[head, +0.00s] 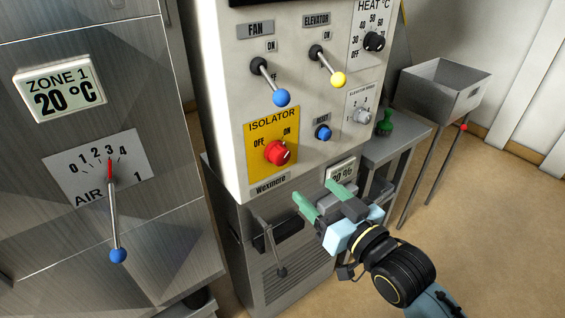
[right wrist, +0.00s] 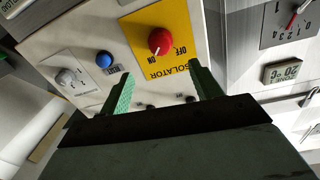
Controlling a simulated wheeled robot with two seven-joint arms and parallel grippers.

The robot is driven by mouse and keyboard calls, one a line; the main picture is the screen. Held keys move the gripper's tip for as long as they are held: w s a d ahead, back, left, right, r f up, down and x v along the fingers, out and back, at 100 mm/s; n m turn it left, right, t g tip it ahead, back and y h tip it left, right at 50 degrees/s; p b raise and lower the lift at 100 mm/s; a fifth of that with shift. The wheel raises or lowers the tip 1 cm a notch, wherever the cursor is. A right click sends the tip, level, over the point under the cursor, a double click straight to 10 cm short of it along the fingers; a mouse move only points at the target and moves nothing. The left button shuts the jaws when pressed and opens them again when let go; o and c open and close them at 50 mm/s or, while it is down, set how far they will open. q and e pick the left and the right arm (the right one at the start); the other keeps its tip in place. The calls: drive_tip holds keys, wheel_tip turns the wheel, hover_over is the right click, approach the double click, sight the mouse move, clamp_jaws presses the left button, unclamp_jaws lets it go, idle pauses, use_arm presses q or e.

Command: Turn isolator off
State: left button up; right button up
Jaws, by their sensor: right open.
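The isolator is a round red knob (head: 278,152) on a yellow plate (head: 259,174) marked OFF on the left and ON on the right. Its small pale mark seems to lie on the ON side. In the right wrist view the red knob (right wrist: 162,41) shows upside down, ahead of the fingers and roughly between them. My right gripper (head: 320,197) is open and empty, below and right of the knob, apart from it. Its green fingers also show in the right wrist view (right wrist: 160,72). My left gripper is out of view.
Fan lever (head: 281,97), elevator lever (head: 338,79) and blue button (head: 323,132) are close to the knob on the white panel (head: 222,90). An air lever (head: 117,255) hangs on the left cabinet. A green flask (head: 385,124) stands on a side shelf.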

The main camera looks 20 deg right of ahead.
sight(283, 159)
drive_tip(key=x, duration=1.3)
drive_tip(key=shift+w+b, duration=0.15)
drive_tip(key=shift+b, duration=0.2)
drive_tip(key=shift+c, duration=0.3)
drive_tip(key=c, duration=0.9)
